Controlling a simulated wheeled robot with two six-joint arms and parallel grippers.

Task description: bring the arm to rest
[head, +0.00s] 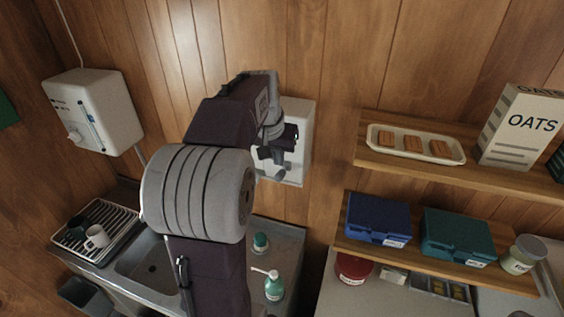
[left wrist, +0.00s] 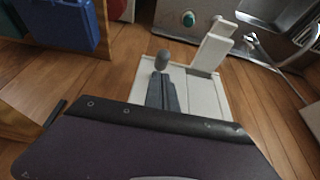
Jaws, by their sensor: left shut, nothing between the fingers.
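My left arm rises from the bottom middle of the head view and bends over at the top. Its gripper (head: 284,150) is in front of a white box (head: 296,175) on the wood-panelled wall and hides much of it. The fingers are shut with nothing between them. In the left wrist view the shut gripper (left wrist: 162,88) points at the white box (left wrist: 205,100). A grey rounded piece (left wrist: 163,60) shows at the fingertips; I cannot tell whether they touch it. My right gripper is in neither view.
Right of the arm are an upper shelf (head: 500,178) with a tray (head: 455,158) and an oats box (head: 522,125), and a lower shelf with a blue case (head: 376,215) and a teal case (head: 455,235). Below are a sink (head: 140,262) and soap bottle (head: 273,288). A white heater (head: 95,110) hangs left.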

